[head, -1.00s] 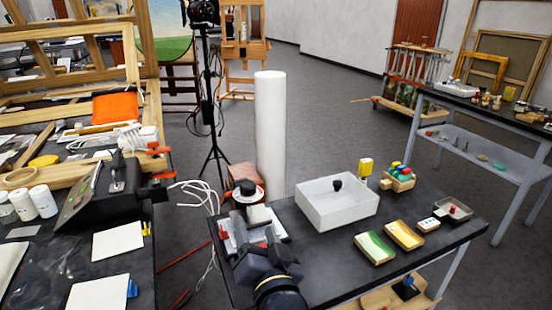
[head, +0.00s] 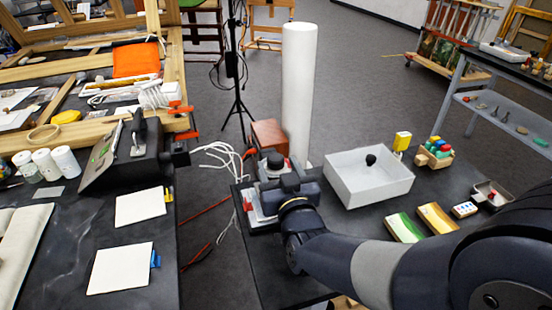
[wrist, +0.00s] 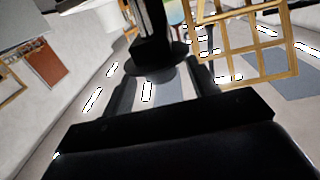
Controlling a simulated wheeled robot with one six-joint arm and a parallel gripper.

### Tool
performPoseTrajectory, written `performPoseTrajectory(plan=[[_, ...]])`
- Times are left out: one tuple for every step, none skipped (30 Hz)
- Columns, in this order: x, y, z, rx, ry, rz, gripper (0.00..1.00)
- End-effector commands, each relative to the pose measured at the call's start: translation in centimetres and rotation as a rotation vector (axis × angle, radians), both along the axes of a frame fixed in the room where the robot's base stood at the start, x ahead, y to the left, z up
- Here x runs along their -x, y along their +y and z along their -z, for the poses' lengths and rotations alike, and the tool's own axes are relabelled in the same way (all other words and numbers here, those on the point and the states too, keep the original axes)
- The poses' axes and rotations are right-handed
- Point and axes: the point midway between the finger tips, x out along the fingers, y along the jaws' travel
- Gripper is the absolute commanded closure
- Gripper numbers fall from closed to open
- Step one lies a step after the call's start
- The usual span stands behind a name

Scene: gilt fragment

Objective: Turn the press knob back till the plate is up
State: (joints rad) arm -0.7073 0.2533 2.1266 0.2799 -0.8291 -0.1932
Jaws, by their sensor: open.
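The press (head: 268,176) stands at the back left corner of the dark table, with its black knob (head: 275,161) on top. My gripper (head: 292,184) is just in front of it in the head view and hides part of the press. In the wrist view my gripper's two dark fingers (wrist: 163,88) are spread apart. A black round part with a wide flange (wrist: 155,58), probably the knob, shows between and beyond them. I cannot tell whether the fingers touch it. The press plate and its height cannot be made out.
A white open box (head: 370,190) with a black item stands right of the press. Behind the press are a reddish-brown block (head: 269,135) and a tall white cylinder (head: 299,90). Small trays (head: 405,227) lie to the right. A gap with cables separates the left bench (head: 75,240).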

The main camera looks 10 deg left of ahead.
Motion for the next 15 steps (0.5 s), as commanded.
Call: performPoseTrajectory(plan=[[-0.7,0.3,0.0,0.000,0.001,0.001,0.44],[-1.0,0.5,0.0,0.000,0.001,0.001,0.44],[-1.4,0.7,0.0,0.000,0.001,0.001,0.44],[-1.6,0.9,-0.1,-0.002,0.001,0.001,0.44],[-1.9,1.0,-0.1,-0.002,0.001,0.001,0.44],[-2.1,1.1,0.0,0.000,0.001,0.001,0.44],[-2.2,1.2,0.0,0.000,0.001,0.001,0.44],[-2.4,1.3,0.0,0.000,0.001,0.001,0.44],[-2.5,1.3,0.0,-0.001,0.000,0.001,0.44],[-2.5,1.4,0.0,-0.001,0.000,0.001,0.44],[-2.6,1.4,0.0,-0.001,0.000,0.001,0.44],[-2.6,1.4,0.0,-0.001,0.000,0.000,0.44],[-2.6,1.4,0.0,-0.001,0.000,0.000,0.44],[-2.6,1.4,0.0,-0.001,0.000,0.000,0.44],[-2.6,1.4,0.0,-0.001,0.000,0.000,0.44]])
